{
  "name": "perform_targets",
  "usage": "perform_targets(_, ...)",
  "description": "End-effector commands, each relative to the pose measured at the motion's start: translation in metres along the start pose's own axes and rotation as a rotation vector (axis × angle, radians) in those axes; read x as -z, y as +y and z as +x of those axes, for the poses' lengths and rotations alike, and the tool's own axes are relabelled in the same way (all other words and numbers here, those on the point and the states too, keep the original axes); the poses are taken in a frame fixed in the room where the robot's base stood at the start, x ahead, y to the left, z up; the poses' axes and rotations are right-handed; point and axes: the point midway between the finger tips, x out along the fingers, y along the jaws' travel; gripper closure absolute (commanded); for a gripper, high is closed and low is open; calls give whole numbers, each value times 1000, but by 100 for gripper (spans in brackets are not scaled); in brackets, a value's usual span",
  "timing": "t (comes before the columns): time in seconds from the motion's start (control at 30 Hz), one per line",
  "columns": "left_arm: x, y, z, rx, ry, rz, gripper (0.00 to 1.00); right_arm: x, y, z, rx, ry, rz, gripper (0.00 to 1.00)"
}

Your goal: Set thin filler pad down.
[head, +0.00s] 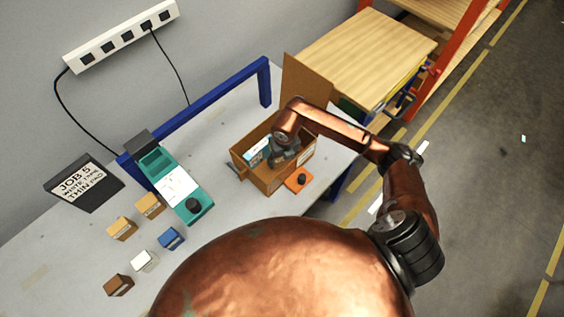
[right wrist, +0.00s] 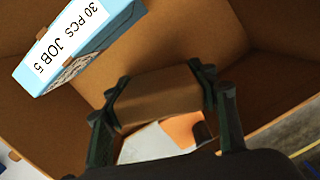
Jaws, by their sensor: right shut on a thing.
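My right gripper (head: 284,154) is down at the open cardboard box (head: 243,171) on the table. In the right wrist view the right gripper (right wrist: 157,92) is shut on a brown block-shaped pad (right wrist: 160,100), which lies crosswise between the two fingers. The box's brown walls (right wrist: 255,45) surround it on several sides. I cannot tell whether the pad touches the box floor. A blue and white carton (head: 256,152) stands in the box beside the gripper. Its label reads "30 PCS JOB 5" in the right wrist view (right wrist: 75,40). My left gripper is not in view.
An orange piece with a black knob (head: 298,180) lies at the box's near right. A teal device with a paper (head: 178,185) and a dark "JOB 5" sign (head: 84,184) stand left. Several small blocks, one blue (head: 171,238), lie in front. A blue frame (head: 220,92) spans behind.

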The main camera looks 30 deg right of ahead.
Motion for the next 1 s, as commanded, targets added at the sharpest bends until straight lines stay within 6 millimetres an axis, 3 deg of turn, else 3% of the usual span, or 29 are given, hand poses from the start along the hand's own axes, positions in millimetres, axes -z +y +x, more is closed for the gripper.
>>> perform_targets(0.13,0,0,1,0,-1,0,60,3,0,21,-1,3,0,69)
perform_targets(0.5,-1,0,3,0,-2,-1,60,4,0,26,0,1,-2,69)
perform_targets(0.53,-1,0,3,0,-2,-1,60,4,0,26,0,1,-2,46)
perform_targets(0.77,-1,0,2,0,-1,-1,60,3,0,25,-1,1,-1,30)
perform_targets(1.0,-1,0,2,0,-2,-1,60,3,0,25,-1,1,-1,29)
